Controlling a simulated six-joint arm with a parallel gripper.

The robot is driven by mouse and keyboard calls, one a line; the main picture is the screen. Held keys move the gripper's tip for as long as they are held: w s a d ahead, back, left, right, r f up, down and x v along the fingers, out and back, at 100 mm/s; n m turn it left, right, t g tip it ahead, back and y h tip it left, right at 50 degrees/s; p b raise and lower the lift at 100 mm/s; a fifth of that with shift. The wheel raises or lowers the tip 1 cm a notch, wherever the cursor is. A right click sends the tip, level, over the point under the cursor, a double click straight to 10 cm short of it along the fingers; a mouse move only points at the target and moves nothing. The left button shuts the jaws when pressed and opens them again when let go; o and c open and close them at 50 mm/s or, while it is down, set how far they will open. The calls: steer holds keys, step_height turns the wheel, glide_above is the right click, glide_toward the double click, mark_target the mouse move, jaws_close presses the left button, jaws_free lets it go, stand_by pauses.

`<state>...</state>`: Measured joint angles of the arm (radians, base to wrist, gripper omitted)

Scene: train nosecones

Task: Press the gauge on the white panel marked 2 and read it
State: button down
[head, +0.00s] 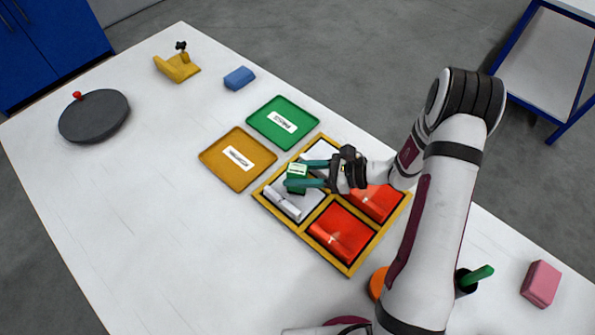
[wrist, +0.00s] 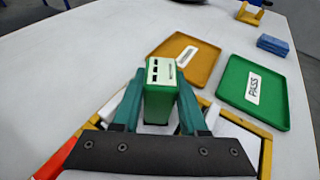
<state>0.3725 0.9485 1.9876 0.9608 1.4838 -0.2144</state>
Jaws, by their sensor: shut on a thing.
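My gripper (head: 297,174) is shut on a green gauge (head: 297,169) above the left part of the yellow-framed tray (head: 318,258). In the wrist view the gauge (wrist: 160,105) stands upright between the teal fingers, with a pale top face bearing small dark marks that I cannot read. A white panel (head: 282,205) lies in the tray's left compartment, just below the gauge in the picture. Another white panel (head: 322,152) lies in the top compartment, partly hidden by my gripper. No number shows on either panel. I cannot tell whether the gauge touches a panel.
Two red panels (head: 341,233) (head: 375,201) fill the other compartments. A yellow tray (head: 210,158) and a green PASS tray (head: 256,119) lie beyond.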

steer(key=shift+f, duration=0.55)
stand_by(1.1)
steer(key=shift+r, duration=0.1)
steer(key=shift+r, duration=3.45)
